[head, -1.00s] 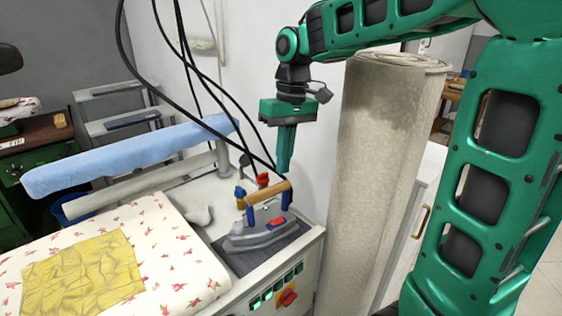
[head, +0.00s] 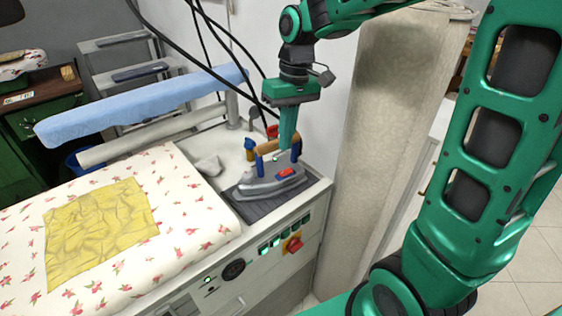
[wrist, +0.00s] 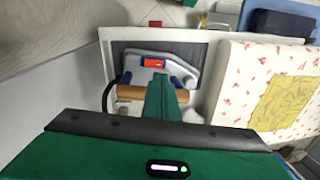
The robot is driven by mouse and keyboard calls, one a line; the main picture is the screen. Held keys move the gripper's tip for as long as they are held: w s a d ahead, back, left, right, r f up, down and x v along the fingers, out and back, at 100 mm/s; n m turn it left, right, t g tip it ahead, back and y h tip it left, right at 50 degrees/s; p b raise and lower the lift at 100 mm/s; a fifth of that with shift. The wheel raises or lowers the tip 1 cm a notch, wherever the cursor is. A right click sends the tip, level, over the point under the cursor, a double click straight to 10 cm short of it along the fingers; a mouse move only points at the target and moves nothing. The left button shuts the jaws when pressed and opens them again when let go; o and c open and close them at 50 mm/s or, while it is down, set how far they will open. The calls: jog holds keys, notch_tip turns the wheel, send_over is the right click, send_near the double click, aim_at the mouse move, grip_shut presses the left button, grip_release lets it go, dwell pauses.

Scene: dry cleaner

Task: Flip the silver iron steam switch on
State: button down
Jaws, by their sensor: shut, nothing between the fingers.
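The silver iron (head: 270,182) rests on a dark mat (head: 262,207) at the right end of the ironing station. It has a wooden handle on blue posts and a red switch (head: 285,173) on its body. In the wrist view the iron (wrist: 183,62) lies beyond my fingers, with the red switch (wrist: 153,62) in plain sight. My gripper (head: 289,143) is shut and empty, pointing down at the handle. In the wrist view the fingers (wrist: 160,82) overlap the wooden handle (wrist: 130,92) and end just short of the switch. I cannot tell whether they touch the iron.
A floral padded board (head: 190,220) with a yellow cloth (head: 100,225) lies left of the iron. A blue padded arm (head: 140,105) stands behind it. Black cables hang near my gripper. A rolled beige carpet (head: 385,130) stands close on the right.

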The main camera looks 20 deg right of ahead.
aim_at(286, 171)
jog(key=f, duration=0.5)
jog(key=a+f, duration=0.1)
jog(key=f, duration=0.1)
jog(key=shift+s+f, duration=0.1)
jog(key=shift+f, duration=0.1)
jog(key=shift+f, duration=0.15)
jog(key=shift+d, duration=0.1)
jog(key=shift+d+r, duration=0.2)
jog(key=shift+d, duration=0.5)
jog(key=shift+r, duration=0.1)
notch_tip(286, 171, up, 14)
jog(key=d, duration=0.1)
jog(key=shift+w+d+f, duration=0.2)
jog(key=shift+w+d, duration=0.1)
jog(key=shift+w, duration=0.1)
dwell(0.4)
